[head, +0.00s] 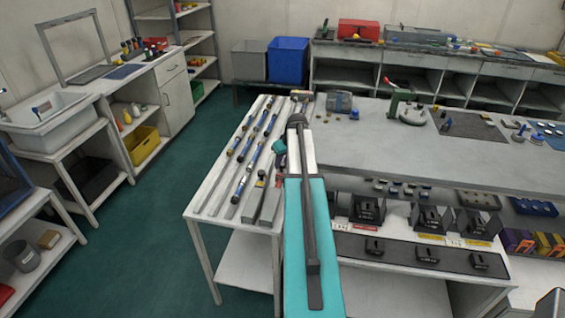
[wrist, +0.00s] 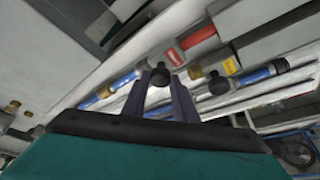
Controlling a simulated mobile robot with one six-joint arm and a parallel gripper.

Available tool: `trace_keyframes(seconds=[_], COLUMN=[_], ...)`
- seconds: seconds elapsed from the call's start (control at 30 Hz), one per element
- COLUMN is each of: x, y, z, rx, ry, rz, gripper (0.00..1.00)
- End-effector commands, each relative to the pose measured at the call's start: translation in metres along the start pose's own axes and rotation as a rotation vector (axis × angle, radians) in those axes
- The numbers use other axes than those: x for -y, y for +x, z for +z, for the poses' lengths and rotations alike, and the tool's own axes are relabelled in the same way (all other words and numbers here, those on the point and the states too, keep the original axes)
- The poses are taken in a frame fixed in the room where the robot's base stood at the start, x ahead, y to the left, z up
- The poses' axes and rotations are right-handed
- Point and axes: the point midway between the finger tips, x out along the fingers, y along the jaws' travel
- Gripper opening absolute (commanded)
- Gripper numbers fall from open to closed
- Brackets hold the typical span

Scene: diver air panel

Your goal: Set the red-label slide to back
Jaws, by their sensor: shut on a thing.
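In the wrist view my gripper (wrist: 160,82) has its two dark fingers on either side of a round black knob (wrist: 160,72) and is shut on it. The knob sits beside a metal and blue tube fitting with a red label (wrist: 197,38), which appears to be the red-label slide. A second black knob (wrist: 218,82) stands on the neighbouring fitting with a yellow label (wrist: 230,66), to the right of my fingers. In the head view my arm covers the gripper and the held knob. The base of the held knob is hidden by the fingers.
Several parallel blue and metal tubes lie along the narrow white table (head: 207,207) in the head view. A wide grey bench (head: 350,150) adjoins on the right, with black boxes (head: 368,209) on a lower shelf. Green floor (head: 160,230) is clear to the left.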

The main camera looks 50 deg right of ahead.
Motion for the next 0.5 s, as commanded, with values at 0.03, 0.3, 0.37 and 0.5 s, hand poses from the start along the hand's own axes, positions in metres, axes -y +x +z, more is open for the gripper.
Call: trace_keyframes(seconds=[0.03,0.3,0.37,0.5], x=[0.0,0.009,0.013,0.023], y=[0.0,-0.002,-0.004,-0.007], z=[0.0,0.008,0.012,0.022], rx=[0.0,0.0,0.0,0.001], ry=[-0.001,-0.002,-0.002,-0.002], rz=[0.0,0.0,0.0,-0.001], gripper=[0.0,0.0,0.0,0.0])
